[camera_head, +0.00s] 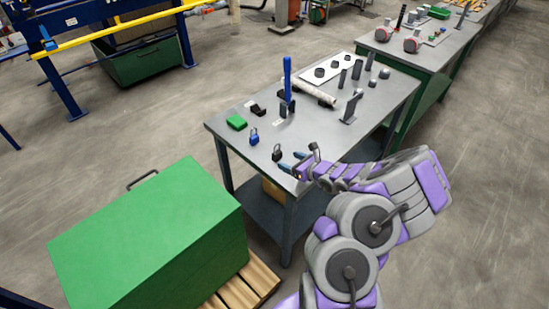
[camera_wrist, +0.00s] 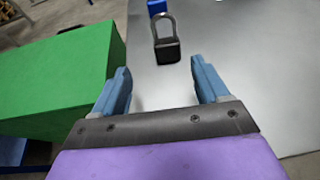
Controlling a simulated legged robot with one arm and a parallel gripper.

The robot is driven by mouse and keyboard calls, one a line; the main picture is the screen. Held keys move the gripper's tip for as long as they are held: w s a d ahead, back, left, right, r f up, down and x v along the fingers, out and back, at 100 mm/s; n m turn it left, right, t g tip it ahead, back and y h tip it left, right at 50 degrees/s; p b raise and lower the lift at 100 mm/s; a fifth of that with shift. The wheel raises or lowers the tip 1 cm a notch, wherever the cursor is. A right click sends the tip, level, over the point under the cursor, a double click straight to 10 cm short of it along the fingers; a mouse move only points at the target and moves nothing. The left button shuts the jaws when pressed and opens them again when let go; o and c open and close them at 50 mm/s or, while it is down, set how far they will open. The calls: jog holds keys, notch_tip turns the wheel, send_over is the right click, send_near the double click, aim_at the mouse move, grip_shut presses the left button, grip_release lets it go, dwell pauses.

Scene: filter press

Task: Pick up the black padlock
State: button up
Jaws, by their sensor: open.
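The black padlock (camera_head: 277,153) stands on the grey table near its front left edge. In the wrist view the black padlock (camera_wrist: 167,47) stands upright with its grey shackle up, ahead of the fingers and roughly midway between them. My gripper (camera_head: 291,162) is just right of and nearer than the padlock in the head view. In the wrist view my gripper (camera_wrist: 163,80) has its two blue fingers spread wide with nothing between them. The padlock is apart from both fingers.
A blue padlock (camera_head: 254,137) stands just beyond the black one. A green block (camera_head: 236,122), a blue-handled tool (camera_head: 288,80) and a grey stand (camera_head: 351,107) are on the table (camera_head: 325,140). A large green box (camera_head: 150,240) stands on a pallet at the left, below table height.

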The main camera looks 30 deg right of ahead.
aim_at(280, 155)
jog(key=w, duration=0.1)
jog(key=w+f, duration=0.2)
jog(key=shift+w+d+b, duration=0.1)
jog(key=shift+d+b, duration=0.2)
jog(key=shift+b, duration=0.05)
jog(key=shift+w+d, duration=0.15)
jog(key=shift+w, duration=0.05)
jog(key=w+a, duration=0.1)
jog(key=w+a+f+b, duration=0.1)
jog(key=w+f+b, duration=0.1)
jog(key=w, duration=0.1)
jog(key=shift+a+f, duration=0.1)
jog(key=shift+a, duration=0.3)
jog(key=shift+w, duration=0.2)
jog(key=shift+d, duration=0.6)
jog(key=shift+c, duration=0.8)
jog(key=shift+a, duration=0.45)
jog(key=c, duration=0.9)
jog(key=shift+d, duration=0.25)
jog(key=shift+c, duration=0.2)
